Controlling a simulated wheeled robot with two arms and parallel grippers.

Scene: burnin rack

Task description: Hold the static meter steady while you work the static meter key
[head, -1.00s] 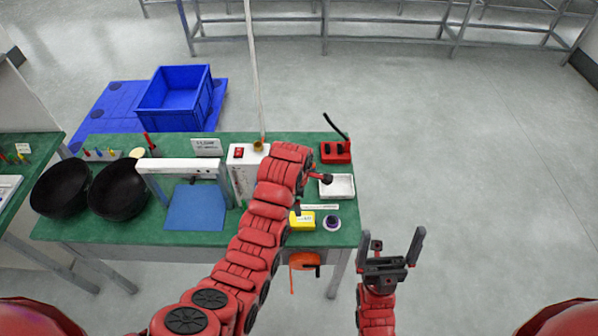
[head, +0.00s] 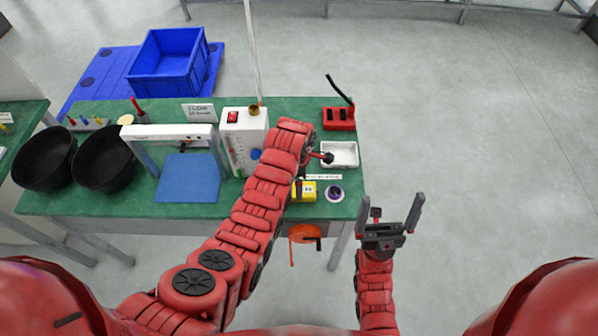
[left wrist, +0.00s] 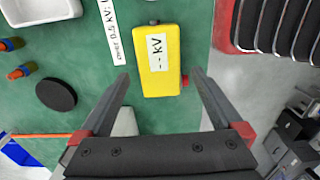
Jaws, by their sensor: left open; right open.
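The static meter is a small yellow box (head: 308,190) near the front right of the green table. In the left wrist view the meter (left wrist: 163,60) lies with its white "--KV" label up. A small red key (left wrist: 185,80) sticks out of its right side. My left gripper (left wrist: 158,75) is open above the meter, its fingers on either side and apart from it in the picture; I cannot tell the height gap. In the head view my left arm mostly hides this gripper. My right gripper (head: 391,219) is open and empty, off the table's right front corner.
A dark disc (left wrist: 56,95) and a printed label strip (left wrist: 113,30) lie beside the meter. A white tray (head: 340,153), a red stand (head: 339,118) and a white instrument box (head: 243,138) stand behind. Floor to the right is clear.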

